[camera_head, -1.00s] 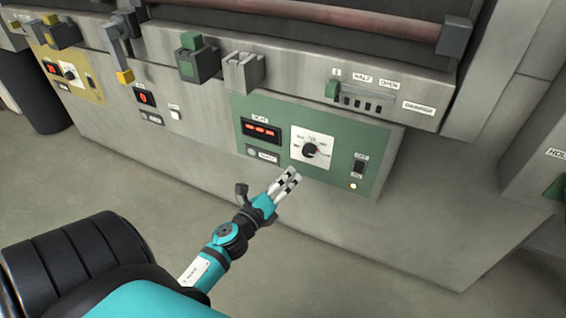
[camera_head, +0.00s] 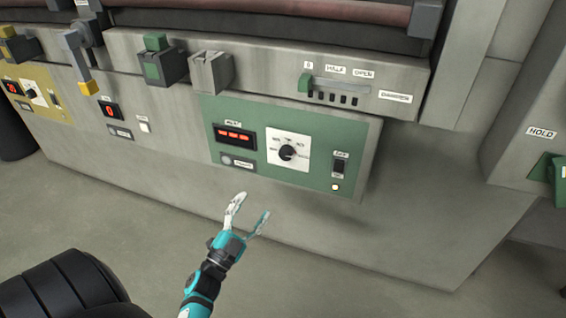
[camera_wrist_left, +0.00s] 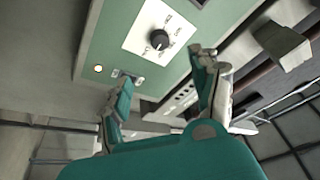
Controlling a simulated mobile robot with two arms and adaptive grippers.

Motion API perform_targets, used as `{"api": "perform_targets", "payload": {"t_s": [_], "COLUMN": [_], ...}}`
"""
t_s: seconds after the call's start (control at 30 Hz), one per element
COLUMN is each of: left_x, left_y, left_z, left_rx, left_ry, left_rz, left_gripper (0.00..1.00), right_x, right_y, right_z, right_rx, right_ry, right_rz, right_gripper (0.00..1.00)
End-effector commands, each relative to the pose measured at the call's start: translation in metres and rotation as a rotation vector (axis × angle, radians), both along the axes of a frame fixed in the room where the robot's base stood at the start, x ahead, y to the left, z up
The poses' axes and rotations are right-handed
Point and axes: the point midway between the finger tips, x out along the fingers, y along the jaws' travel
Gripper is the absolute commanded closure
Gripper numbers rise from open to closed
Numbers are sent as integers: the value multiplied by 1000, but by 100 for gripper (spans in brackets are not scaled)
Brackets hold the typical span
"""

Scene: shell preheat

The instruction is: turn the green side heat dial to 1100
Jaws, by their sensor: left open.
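The green panel (camera_head: 212,112) is on the front of the grey machine. Its heat dial (camera_head: 288,153) is a black knob on a white square scale; the numbers are too small to read. The dial also shows in the left wrist view (camera_wrist_left: 159,39), ahead of the fingers. A red-lit display (camera_head: 235,135) is left of the dial. My left gripper (camera_head: 251,212) is open and empty, below and left of the dial and apart from it. It also shows open in the left wrist view (camera_wrist_left: 163,85). My right gripper is not in view.
A toggle switch (camera_head: 339,167) with a lit white lamp (camera_head: 335,187) is right of the dial. A green damper lever (camera_head: 305,84) sits above on a protruding ledge. A yellow panel (camera_head: 40,97) is at the far left. The floor below the panel is clear.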

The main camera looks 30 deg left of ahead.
Motion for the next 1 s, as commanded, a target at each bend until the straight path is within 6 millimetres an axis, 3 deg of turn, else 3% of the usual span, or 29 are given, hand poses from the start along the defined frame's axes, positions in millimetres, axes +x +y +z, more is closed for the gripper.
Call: {"api": "perform_targets", "payload": {"t_s": [0.17, 0.7, 1.0], "left_x": [24, 133, 161], "left_y": [2, 9, 11], "left_z": [9, 43, 51], "left_rx": [3, 3, 4], "left_ry": [-4, -3, 1], "left_rz": [0, 0, 0], "left_gripper": [37, 37, 37], "right_x": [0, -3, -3], "right_y": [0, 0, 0], "right_z": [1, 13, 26], "right_rx": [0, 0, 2], "right_ry": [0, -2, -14], "right_rz": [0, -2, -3], "right_gripper": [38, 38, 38]}}
